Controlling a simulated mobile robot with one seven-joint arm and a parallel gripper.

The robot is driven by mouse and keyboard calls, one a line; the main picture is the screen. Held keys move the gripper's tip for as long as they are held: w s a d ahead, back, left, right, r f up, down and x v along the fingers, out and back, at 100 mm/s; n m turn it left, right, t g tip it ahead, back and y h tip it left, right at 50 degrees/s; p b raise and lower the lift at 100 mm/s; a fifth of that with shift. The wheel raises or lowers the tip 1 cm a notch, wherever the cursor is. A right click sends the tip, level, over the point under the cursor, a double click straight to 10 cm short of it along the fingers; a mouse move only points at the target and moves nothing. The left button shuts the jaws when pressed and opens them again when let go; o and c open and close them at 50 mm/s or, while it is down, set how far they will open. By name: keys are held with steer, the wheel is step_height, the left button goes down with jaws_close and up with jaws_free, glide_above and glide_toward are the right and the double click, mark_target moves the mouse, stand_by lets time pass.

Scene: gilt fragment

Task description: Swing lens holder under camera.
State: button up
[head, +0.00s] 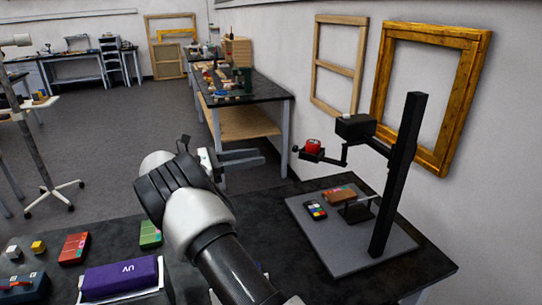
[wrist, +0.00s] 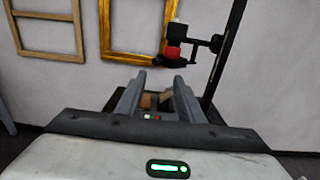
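A black camera (head: 355,127) sits on a black upright post (head: 398,175) on a grey copy-stand base (head: 345,235). The lens holder (head: 318,154) is a small black platform on a jointed arm, carrying a red cylinder (head: 313,146). In the head view it stands out to the left of the camera. In the wrist view the holder (wrist: 172,61) shows ahead, above my fingers. My gripper (wrist: 153,82) is open and empty, its two fingers apart and pointing toward the stand. In the head view the fingers (head: 240,158) are left of the holder and apart from it.
On the stand base lie a colour chart (head: 316,210) and a brown block (head: 338,197). A purple UV box (head: 122,278) and red box (head: 74,248) are on the table at left. A gold frame (head: 457,105) hangs on the wall behind the stand.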

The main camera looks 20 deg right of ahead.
steer(key=a, duration=0.8)
